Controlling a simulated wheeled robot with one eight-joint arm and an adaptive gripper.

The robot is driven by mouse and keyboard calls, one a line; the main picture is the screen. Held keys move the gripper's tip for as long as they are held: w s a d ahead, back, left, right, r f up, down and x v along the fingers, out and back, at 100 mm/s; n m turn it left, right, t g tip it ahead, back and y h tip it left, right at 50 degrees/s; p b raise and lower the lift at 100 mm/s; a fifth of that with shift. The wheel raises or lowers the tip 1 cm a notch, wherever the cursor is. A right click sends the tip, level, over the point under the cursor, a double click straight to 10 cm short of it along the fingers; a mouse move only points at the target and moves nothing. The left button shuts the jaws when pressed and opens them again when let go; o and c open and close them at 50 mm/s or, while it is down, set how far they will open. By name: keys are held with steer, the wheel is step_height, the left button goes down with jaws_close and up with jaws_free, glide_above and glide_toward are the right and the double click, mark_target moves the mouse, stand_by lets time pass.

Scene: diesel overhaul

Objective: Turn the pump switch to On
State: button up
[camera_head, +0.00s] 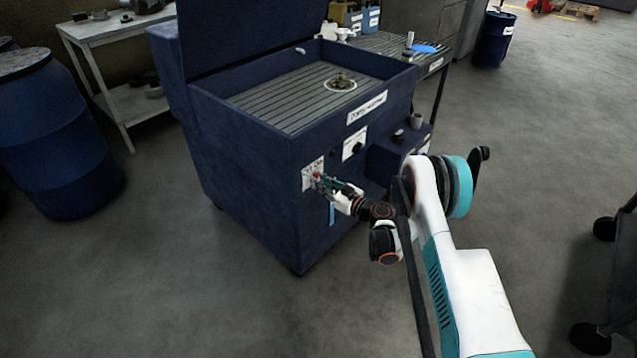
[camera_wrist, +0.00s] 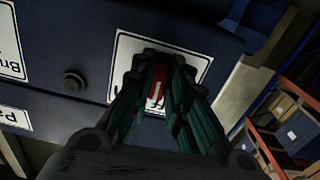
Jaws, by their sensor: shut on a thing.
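The pump switch is a red knob with a white mark, seen between my fingers in the wrist view (camera_wrist: 158,90). It sits on a white label plate (camera_wrist: 124,62) on the front of the blue parts washer (camera_head: 262,185). In the head view the plate (camera_head: 308,172) is partly behind my gripper (camera_head: 318,180). My gripper has green fingers and also shows in the wrist view (camera_wrist: 157,72). It is shut on the red knob, one finger on either side. The fingers hide much of the plate's lettering, so I cannot read the switch's setting.
A black knob (camera_head: 355,149) on another white plate is up and right of my gripper. The washer's lid is up, and a metal part (camera_head: 341,80) lies on its grate. A blue drum (camera_head: 55,140) stands at left. The floor in front is clear.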

steer(key=m, duration=0.9)
steer(key=shift+w+m, duration=0.1)
steer(key=shift+m, duration=0.2)
steer(key=o, duration=1.5)
steer(key=shift+o, duration=0.2)
steer(key=shift+d, duration=0.15)
steer(key=v, duration=0.7)
